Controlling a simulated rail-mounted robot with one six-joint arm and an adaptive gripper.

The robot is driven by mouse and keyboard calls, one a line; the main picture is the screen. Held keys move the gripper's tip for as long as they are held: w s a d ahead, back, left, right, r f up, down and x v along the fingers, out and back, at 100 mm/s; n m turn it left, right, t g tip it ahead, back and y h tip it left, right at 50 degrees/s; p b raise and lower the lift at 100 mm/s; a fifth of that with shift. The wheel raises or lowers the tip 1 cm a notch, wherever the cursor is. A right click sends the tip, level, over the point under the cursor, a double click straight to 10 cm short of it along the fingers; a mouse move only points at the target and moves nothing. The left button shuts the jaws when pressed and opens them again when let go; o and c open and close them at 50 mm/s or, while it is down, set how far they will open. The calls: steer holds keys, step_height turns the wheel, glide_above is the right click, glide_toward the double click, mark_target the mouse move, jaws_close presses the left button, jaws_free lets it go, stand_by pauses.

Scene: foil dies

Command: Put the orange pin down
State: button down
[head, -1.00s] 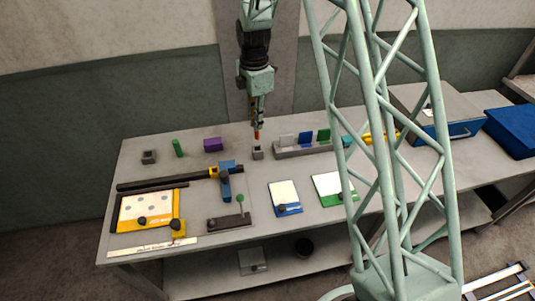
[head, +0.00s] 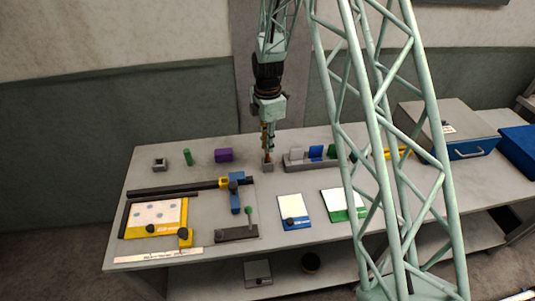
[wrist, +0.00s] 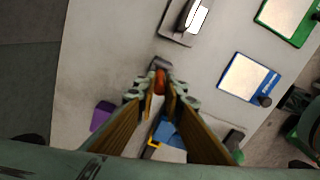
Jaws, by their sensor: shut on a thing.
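My gripper (head: 268,150) is low over the table at the back, with its fingertips at a small grey block (head: 267,168). In the wrist view my gripper (wrist: 160,95) is shut on the orange pin (wrist: 160,80), which sits between the fingertips. The small grey block also shows in the wrist view (wrist: 163,62), just beyond the pin. The pin's lower end is hidden, so I cannot tell whether it is inside the block.
A grey rack (head: 297,166) with coloured plates stands close to the right of the gripper. A purple block (head: 223,155), a green peg (head: 187,157) and another grey holed block (head: 160,164) stand to the left. A blue-and-yellow slide fixture (head: 236,185) is in front.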

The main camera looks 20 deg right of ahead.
mark_target(267, 160)
steer(key=shift+f, duration=0.35)
steer(key=shift+f, duration=1.9)
steer(key=shift+f, duration=0.2)
steer(key=c, duration=2.7)
jaws_free()
steer(key=shift+r, duration=0.25)
step_height(267, 160, up, 11)
steer(key=shift+r, duration=0.5)
